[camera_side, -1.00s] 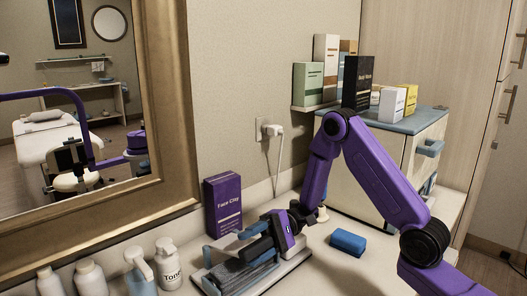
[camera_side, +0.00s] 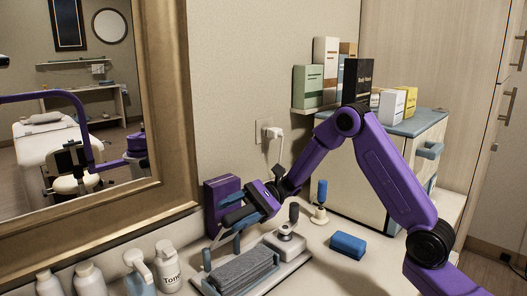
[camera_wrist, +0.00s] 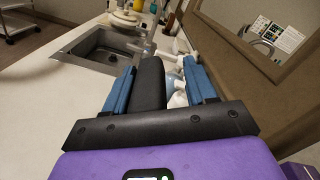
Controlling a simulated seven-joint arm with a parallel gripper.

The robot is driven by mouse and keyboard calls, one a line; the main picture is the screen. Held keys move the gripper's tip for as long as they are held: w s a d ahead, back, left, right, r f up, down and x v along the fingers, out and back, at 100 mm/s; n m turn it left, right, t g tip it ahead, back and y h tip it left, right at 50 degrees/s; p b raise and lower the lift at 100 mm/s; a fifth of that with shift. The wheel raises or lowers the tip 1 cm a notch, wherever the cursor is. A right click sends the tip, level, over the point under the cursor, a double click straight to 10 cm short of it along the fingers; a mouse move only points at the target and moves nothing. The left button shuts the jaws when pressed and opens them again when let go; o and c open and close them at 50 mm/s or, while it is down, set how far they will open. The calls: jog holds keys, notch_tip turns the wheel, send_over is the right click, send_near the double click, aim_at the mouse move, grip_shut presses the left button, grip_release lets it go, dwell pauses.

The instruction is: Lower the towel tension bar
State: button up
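The grey folded towel (camera_side: 243,271) lies on a pale base board (camera_side: 290,264) on the counter in the side view. Blue upright parts, one of them a post (camera_side: 207,259), stand at its back and left. My gripper (camera_side: 238,208) is raised above the towel, in front of the purple box. In the wrist view my gripper (camera_wrist: 160,88) has two blue fingers set wide apart. A black rounded bar (camera_wrist: 150,82) lies between them, nearer the left finger, with a gap on its right. Whether it is the tension bar I cannot tell.
A metal knob piece with a black handle (camera_side: 287,240) stands at the board's right end. A blue-handled stamp (camera_side: 321,203) and a blue block (camera_side: 348,244) are farther right. White bottles (camera_side: 168,265) stand left. A purple box (camera_side: 215,193) stands behind.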

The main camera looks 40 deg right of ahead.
jog(key=shift+w+r+m, duration=0.25)
jog(key=shift+w+m, duration=0.25)
jog(key=shift+w, duration=0.1)
jog(key=shift+w+r+m, duration=0.25)
jog(key=shift+w+m, duration=0.25)
jog(key=shift+w, duration=0.05)
jog(key=w+m, duration=0.5)
jog(key=w, duration=0.1)
jog(key=d, duration=1.8)
notch_tip(320, 180, up, 8)
jog(key=shift+a, duration=0.25)
jog(key=shift+f, duration=0.15)
